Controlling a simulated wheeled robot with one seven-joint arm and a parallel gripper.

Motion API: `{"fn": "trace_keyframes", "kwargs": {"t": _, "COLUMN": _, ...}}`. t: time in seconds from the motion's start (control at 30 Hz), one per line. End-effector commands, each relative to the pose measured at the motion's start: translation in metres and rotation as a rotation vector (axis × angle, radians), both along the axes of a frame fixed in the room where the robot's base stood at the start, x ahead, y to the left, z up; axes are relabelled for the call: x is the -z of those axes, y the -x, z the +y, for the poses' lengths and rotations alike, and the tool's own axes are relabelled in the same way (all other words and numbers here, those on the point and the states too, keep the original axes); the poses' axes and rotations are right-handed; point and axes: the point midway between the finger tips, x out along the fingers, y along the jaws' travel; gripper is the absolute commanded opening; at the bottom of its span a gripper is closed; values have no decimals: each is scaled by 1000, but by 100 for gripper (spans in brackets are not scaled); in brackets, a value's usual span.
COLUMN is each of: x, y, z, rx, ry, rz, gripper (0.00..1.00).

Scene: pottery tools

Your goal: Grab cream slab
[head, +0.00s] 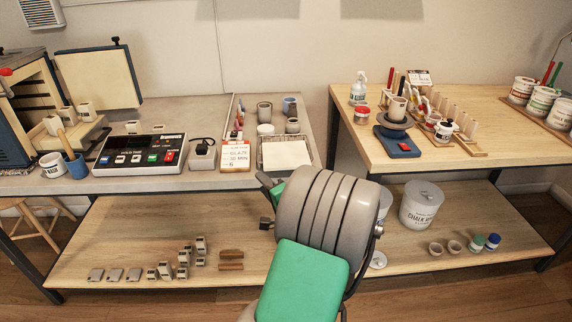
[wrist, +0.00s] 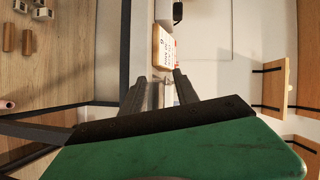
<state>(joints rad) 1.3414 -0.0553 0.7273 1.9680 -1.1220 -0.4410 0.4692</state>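A flat cream slab (head: 286,154) lies in a dark-rimmed tray at the right end of the grey counter in the head view. My gripper (head: 266,203) is below and slightly left of it in the picture, in front of the counter edge, partly hidden by my own arm. In the wrist view my gripper (wrist: 160,85) has its two dark fingers apart. A pale surface shows between them, but I cannot tell whether it is the slab. No hold on anything is visible.
A glaze card (head: 236,155) stands left of the tray; it also shows in the wrist view (wrist: 161,48). Cups (head: 265,111) stand behind. A control box (head: 140,153) is further left. The wooden table (head: 460,110) is at right. Small blocks (head: 183,258) sit on the lower shelf.

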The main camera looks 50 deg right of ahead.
Motion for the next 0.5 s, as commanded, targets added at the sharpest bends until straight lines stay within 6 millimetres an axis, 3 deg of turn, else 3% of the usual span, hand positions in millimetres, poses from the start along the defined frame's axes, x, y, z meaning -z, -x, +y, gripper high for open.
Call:
{"fn": "trace_keyframes", "kwargs": {"t": 0.03, "x": 6, "y": 27, "z": -29, "rx": 100, "ry": -44, "rz": -77, "gripper": 36}}
{"fn": "trace_keyframes", "kwargs": {"t": 0.1, "x": 2, "y": 52, "z": -52, "rx": 189, "ry": -79, "rz": -160, "gripper": 36}}
{"fn": "trace_keyframes", "kwargs": {"t": 0.17, "x": 0, "y": 61, "z": -63, "rx": 227, "ry": -92, "rz": -196, "gripper": 36}}
{"fn": "trace_keyframes", "kwargs": {"t": 0.27, "x": -4, "y": 55, "z": -72, "rx": 237, "ry": -97, "rz": -212, "gripper": 36}}
{"fn": "trace_keyframes", "kwargs": {"t": 0.5, "x": -7, "y": 19, "z": -87, "rx": 232, "ry": -94, "rz": -209, "gripper": 36}}
